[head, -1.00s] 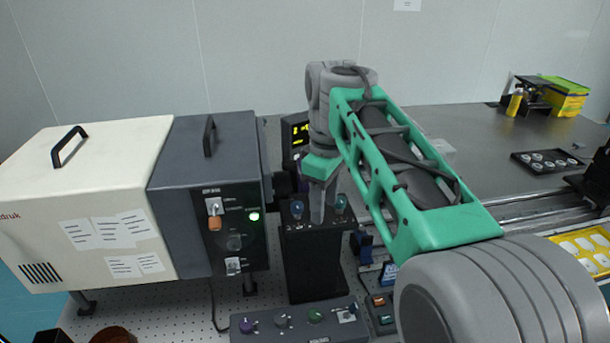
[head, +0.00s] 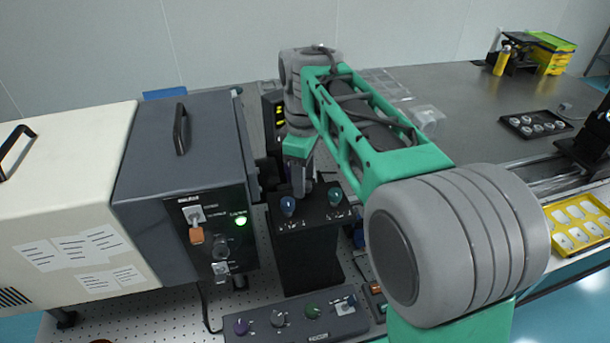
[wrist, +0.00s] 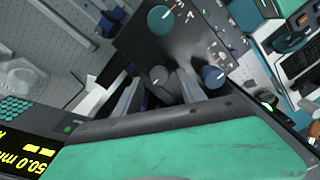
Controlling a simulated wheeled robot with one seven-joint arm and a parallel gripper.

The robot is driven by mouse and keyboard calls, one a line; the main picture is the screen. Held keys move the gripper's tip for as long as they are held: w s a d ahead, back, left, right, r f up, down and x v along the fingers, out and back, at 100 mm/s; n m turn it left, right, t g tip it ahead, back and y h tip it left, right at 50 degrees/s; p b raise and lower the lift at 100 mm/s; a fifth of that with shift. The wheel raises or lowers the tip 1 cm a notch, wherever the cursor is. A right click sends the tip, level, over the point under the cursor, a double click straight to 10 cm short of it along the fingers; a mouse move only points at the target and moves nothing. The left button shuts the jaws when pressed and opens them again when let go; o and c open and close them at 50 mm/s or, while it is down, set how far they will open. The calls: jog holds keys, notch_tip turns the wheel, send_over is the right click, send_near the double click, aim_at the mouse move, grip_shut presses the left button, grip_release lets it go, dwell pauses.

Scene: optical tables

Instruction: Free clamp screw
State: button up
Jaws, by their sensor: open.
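No part is plainly marked as the clamp screw, and I cannot tell which one it is. My gripper (head: 303,188) is above the back of the tall black box (head: 300,255), behind its blue knob (head: 288,206) and teal knob (head: 335,194). In the wrist view, the two grey fingers of my gripper (wrist: 157,94) are apart. A dark round knob (wrist: 159,76) shows near the gap between them, and I cannot tell if they touch it. The blue knob (wrist: 213,76) is right of the fingers, and the teal knob (wrist: 161,19) is beyond them.
A dark grey instrument (head: 185,150) stands close on the left, beside a cream housing (head: 70,190). A low control box (head: 295,322) with coloured knobs lies in front. A yellow display (wrist: 25,155) shows in the wrist view. The grey table (head: 450,100) behind right is largely clear.

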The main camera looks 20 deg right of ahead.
jog(key=shift+f, duration=0.3)
jog(key=shift+c, duration=0.3)
grip_shut()
